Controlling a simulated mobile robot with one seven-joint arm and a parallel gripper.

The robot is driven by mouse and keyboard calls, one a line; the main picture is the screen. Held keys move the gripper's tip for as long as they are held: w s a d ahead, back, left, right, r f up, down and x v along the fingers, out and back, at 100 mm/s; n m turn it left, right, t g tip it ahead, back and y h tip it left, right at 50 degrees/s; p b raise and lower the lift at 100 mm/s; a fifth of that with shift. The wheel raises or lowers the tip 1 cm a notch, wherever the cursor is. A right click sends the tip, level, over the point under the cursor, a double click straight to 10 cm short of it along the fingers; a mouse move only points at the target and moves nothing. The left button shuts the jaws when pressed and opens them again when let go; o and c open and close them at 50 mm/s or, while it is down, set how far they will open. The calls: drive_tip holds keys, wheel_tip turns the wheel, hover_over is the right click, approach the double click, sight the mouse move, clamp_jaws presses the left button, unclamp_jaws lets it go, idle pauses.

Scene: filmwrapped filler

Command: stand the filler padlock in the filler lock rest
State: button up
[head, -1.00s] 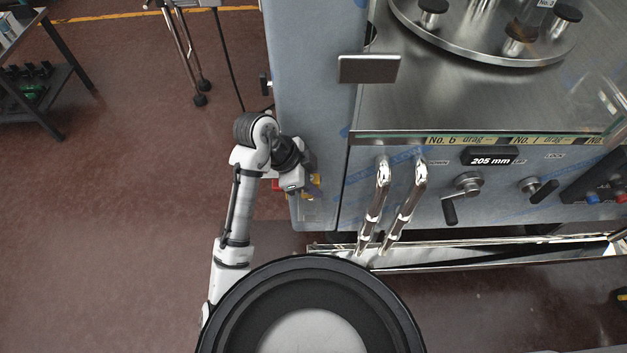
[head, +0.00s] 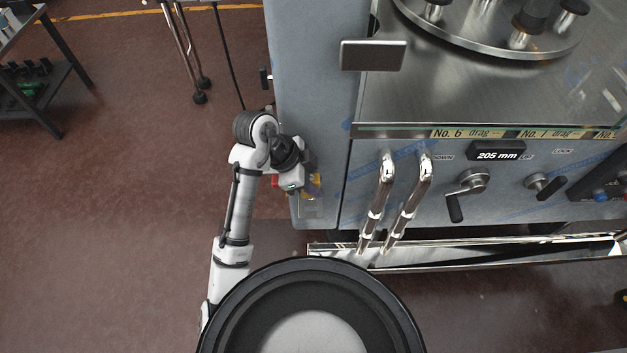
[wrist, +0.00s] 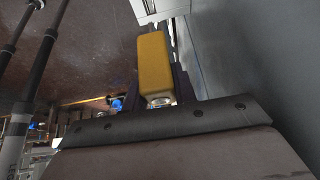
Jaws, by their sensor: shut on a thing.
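The yellow padlock (wrist: 154,62) is a yellow block in the wrist view, with a silvery end facing the camera. My gripper (wrist: 156,84) is shut on it, with a dark finger on each side. In the head view my gripper (head: 303,182) is low beside the left end of the blue-grey machine, and a bit of the yellow padlock (head: 315,180) shows beside it. A pale, clear-looking holder (head: 311,209) on the machine just below may be the lock rest; I cannot tell for sure. Any contact between padlock and holder is hidden.
The machine's grey wall (wrist: 225,50) stands close on the right in the wrist view. A white slotted box (wrist: 158,9) is at the top. Two chrome levers (head: 378,200) stick out right of my arm. Open floor lies to the left.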

sight(313, 200)
drive_tip(key=shift+f+b, duration=3.8)
drive_tip(key=shift+f+b, duration=0.3)
drive_tip(key=shift+b, duration=0.15)
drive_tip(key=o, duration=1.1)
drive_tip(key=shift+o, duration=0.2)
drive_tip(key=v, duration=1.3)
drive_tip(key=shift+a+r, duration=0.2)
drive_tip(key=shift+r, duration=0.15)
